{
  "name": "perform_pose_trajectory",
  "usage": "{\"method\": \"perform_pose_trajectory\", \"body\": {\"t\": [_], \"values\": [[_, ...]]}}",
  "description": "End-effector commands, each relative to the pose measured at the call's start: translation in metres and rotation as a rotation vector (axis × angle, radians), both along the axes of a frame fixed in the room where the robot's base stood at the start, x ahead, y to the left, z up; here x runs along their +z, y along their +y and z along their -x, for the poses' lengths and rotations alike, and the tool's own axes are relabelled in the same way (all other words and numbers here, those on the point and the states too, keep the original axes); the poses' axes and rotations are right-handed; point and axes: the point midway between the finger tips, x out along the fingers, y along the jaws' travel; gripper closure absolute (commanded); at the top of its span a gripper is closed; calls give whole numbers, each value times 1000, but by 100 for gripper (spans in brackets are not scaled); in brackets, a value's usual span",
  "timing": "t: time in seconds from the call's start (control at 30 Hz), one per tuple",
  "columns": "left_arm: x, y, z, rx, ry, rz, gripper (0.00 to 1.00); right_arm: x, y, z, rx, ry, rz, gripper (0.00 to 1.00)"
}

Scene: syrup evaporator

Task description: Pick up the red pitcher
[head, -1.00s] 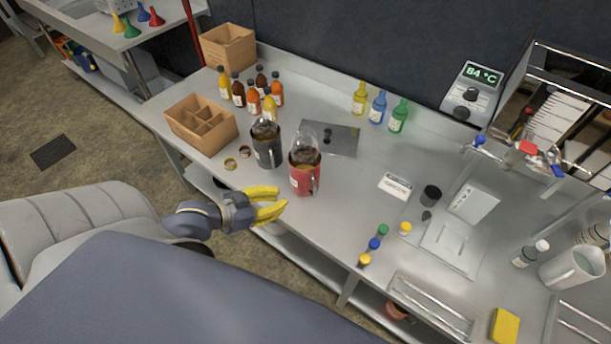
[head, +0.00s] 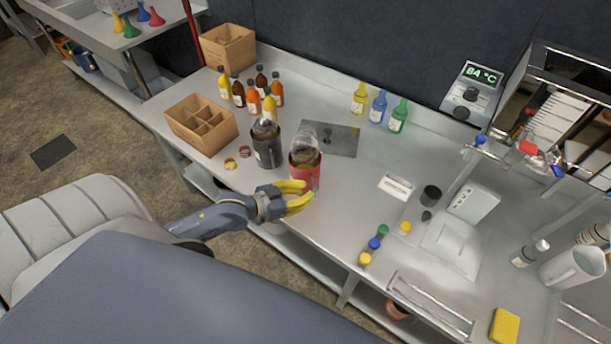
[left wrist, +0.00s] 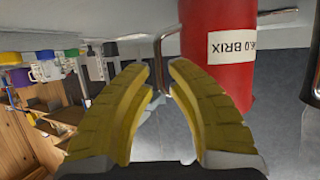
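The red pitcher (head: 305,167) stands upright on the steel counter (head: 345,215), with a clear domed top and dark contents. In the left wrist view the red pitcher (left wrist: 220,50) shows a white label reading "BRIX", and its metal handle (left wrist: 160,60) lies ahead between the fingers. My left gripper (head: 300,197) has yellow fingers and is at the front of the pitcher, close to its lower side. In the left wrist view the left gripper (left wrist: 158,85) has its fingers apart with nothing clearly held. My right gripper is not in view.
A dark grey pitcher (head: 267,148) stands just left of the red one. Bottles (head: 270,108) and a divided cardboard box (head: 203,122) are behind to the left. Small coloured caps (head: 375,243) sit to the right. Counter between pitcher and caps is clear.

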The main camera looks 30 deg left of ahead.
Motion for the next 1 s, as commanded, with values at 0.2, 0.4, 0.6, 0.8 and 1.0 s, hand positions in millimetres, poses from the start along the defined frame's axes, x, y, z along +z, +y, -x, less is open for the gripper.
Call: {"method": "perform_pose_trajectory", "body": {"t": [0.2, 0.4, 0.6, 0.8, 1.0], "values": [[-10, -12, -23, 1, -1, 3, 85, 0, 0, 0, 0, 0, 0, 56], [-16, -18, -35, -1, -2, 1, 85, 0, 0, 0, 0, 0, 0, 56], [-17, -19, -37, -2, -1, 2, 85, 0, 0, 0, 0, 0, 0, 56], [-17, -19, -37, -2, -1, 1, 90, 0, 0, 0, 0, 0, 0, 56], [-17, -19, -37, -2, -1, 1, 100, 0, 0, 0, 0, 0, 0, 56]]}}
